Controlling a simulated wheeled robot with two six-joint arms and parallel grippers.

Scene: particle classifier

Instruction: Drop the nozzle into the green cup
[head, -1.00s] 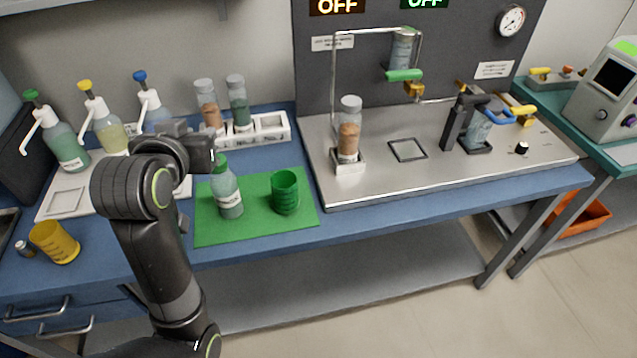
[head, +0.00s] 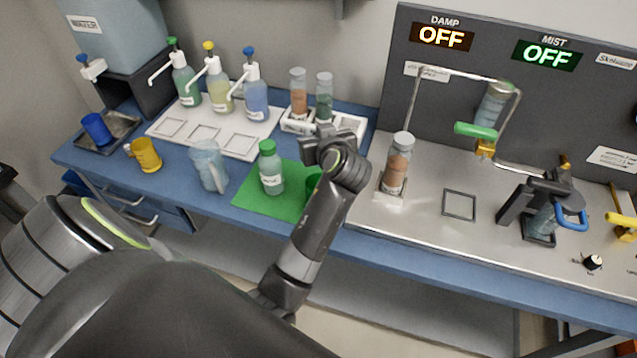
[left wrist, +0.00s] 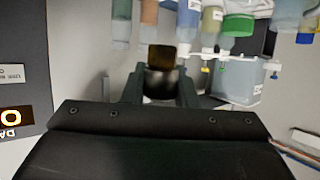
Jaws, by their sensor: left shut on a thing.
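My left gripper (head: 322,145) is above the back right part of the green mat (head: 262,202), close to the green cup (head: 313,180). The cup stands on the mat and is mostly hidden by my wrist. In the left wrist view my left gripper (left wrist: 162,85) is shut on a small dark brownish piece (left wrist: 162,58), which appears to be the nozzle. The nozzle cannot be made out in the head view. I cannot tell whether it is directly over the cup's opening. My right gripper is not in view.
A green-capped bottle (head: 271,172) stands on the mat left of the cup. A clear jug (head: 208,165) and yellow cup (head: 146,155) are further left. Pump bottles stand behind. A brown-filled vial (head: 397,165) on the steel station is close right of my wrist.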

